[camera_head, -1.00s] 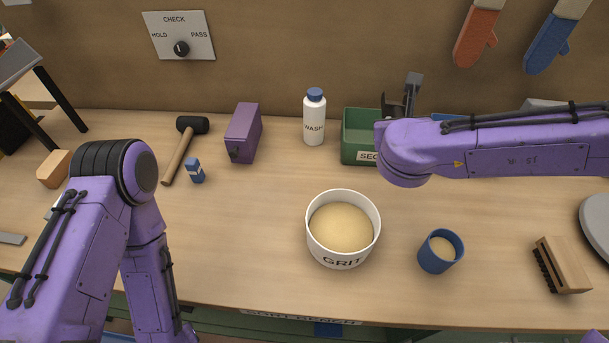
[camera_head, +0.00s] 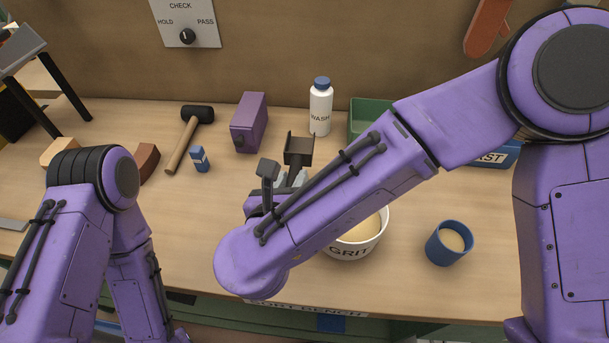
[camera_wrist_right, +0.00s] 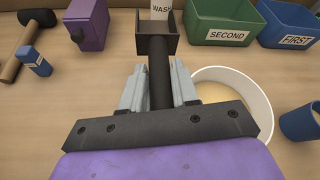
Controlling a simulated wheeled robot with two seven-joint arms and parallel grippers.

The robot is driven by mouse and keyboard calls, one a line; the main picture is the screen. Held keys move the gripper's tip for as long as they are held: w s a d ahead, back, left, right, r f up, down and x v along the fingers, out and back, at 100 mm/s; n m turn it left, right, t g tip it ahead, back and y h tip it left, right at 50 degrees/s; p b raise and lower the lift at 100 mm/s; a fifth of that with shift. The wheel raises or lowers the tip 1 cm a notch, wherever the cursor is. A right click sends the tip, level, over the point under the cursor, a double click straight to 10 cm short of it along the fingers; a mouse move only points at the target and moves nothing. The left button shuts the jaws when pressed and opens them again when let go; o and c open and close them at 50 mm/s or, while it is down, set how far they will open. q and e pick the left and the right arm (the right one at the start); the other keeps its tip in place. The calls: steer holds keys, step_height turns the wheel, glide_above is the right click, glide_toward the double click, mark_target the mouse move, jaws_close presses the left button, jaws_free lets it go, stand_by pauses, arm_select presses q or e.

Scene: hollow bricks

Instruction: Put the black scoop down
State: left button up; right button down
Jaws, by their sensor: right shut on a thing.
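The black scoop (camera_head: 299,150) is in my right gripper (camera_head: 290,179), over the table to the left of the grit tub. In the right wrist view the scoop (camera_wrist_right: 157,42) points away from me, its handle between the two grey fingers of the right gripper (camera_wrist_right: 159,88). The fingers are shut on the handle. The scoop's tray looks empty. Whether the scoop touches the table I cannot tell. My left arm is at the left of the head view, and its gripper does not show.
The white GRIT tub (camera_wrist_right: 262,92) stands just right of the gripper, with a blue cup (camera_head: 449,243) beyond it. Green (camera_wrist_right: 222,22) and blue (camera_wrist_right: 289,22) bins are behind.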

mark_target(291, 167)
steer(key=w, duration=0.1)
steer(key=w+f, duration=0.1)
steer(key=w, duration=0.1)
steer(key=w+f+p, duration=0.1)
steer(key=w, duration=0.1)
steer(key=shift+w, duration=0.1)
steer(key=w+f, duration=0.2)
steer(key=f, duration=0.1)
steer(key=w+f+p, duration=0.1)
steer(key=w+f, duration=0.2)
steer(key=shift+w+f, duration=0.2)
step_height(291, 167, down, 3)
steer(key=shift+r, duration=0.1)
steer(key=shift+f, duration=0.3)
steer(key=c, duration=0.8)
jaws_free()
steer(key=shift+c, duration=0.2)
steer(key=shift+r, duration=0.15)
